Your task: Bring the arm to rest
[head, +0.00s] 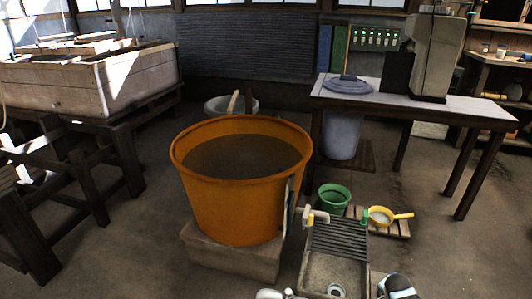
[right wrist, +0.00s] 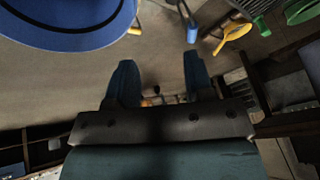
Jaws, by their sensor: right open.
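My right gripper (right wrist: 158,75) shows in the right wrist view, with its two dark blue fingers spread apart. Nothing is between the fingers but the background behind them, and it touches nothing that I can see. In the head view, pale rounded parts show only at the bottom edge, beside the sink; no gripper fingers can be made out there. My left gripper is not seen.
A large orange tub (head: 228,209) stands on a block at the centre. A table (head: 440,110) stands behind. In the wrist view, a blue round object (right wrist: 65,28) fills the upper left.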

